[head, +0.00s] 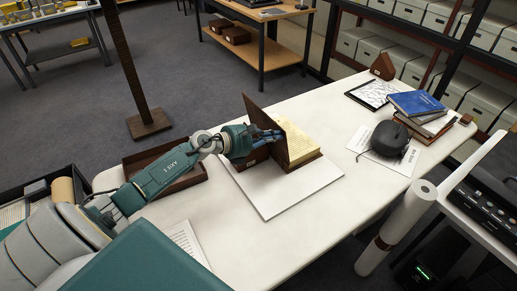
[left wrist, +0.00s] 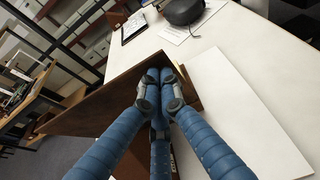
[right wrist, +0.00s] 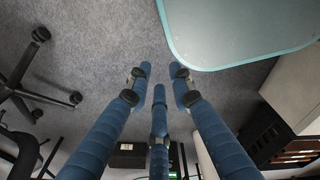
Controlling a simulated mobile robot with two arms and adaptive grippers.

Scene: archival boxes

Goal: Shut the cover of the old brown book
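The old brown book (head: 303,145) lies open on a white board on the table, its yellowed pages facing up. Its brown cover (head: 254,108) stands up steeply at the left of the pages. My left gripper (head: 275,134) is at the left, outer side of this cover, its blue fingers close together with nothing seen between them. In the left wrist view the brown panel (left wrist: 95,108) runs close beside and behind the fingertips (left wrist: 159,77); I cannot tell if they touch it. My right gripper (right wrist: 159,76) is open and empty above the grey floor, away from the book.
The white board (head: 280,201) lies under the book. A brown tray (head: 180,182) is to its left. A dark rounded object (head: 390,139), a stack of books (head: 418,105) and a framed sheet (head: 372,93) are at the right. Bare table lies between them and the board.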

